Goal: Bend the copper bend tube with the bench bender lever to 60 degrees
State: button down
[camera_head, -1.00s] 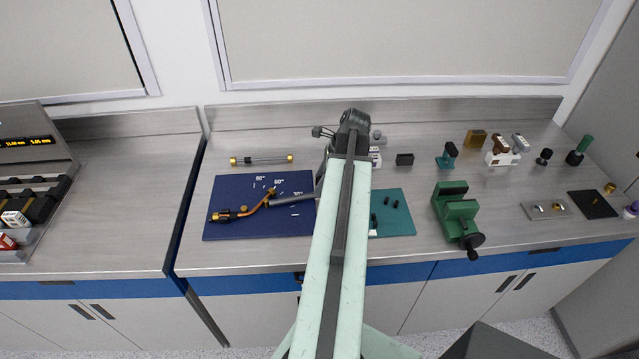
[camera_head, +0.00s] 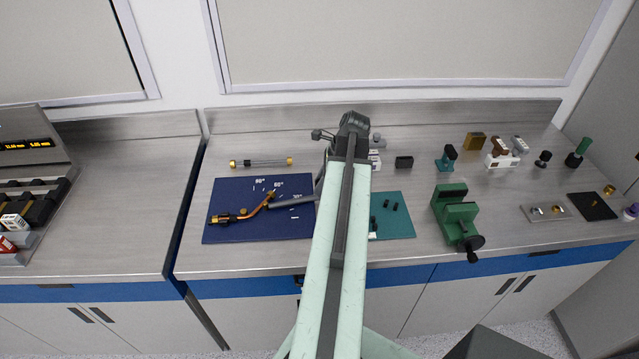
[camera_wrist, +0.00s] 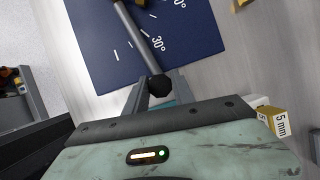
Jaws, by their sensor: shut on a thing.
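The copper bend tube (camera_head: 252,212) lies on the dark blue bender mat (camera_head: 225,190), its left part held in a brass fitting (camera_head: 222,218). Its right part bends up and away. The grey lever (camera_head: 292,202) runs right from the bender, close to the 30° mark, and passes behind my arm. In the wrist view the lever (camera_wrist: 138,38) ends in a black knob (camera_wrist: 158,86). My gripper (camera_wrist: 158,92) is shut on that knob. The head view hides the grip behind my arm.
A glass tube with brass ends (camera_head: 261,162) lies behind the mat. A teal mat (camera_head: 400,222) with small black parts and a green vise (camera_head: 456,215) stand to the right. Several small tools sit farther right. The bench left of the blue mat is clear.

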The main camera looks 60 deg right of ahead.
dwell(0.6)
jog(key=shift+s+a, duration=0.25)
jog(key=shift+s, duration=0.05)
jog(key=c, duration=1.1)
grip_release()
jog(key=shift+d, duration=0.1)
jog(key=shift+o, duration=0.2)
jog(key=p+v, duration=0.7)
jog(key=shift+s+r, duration=0.2)
jog(key=shift+r, duration=0.15)
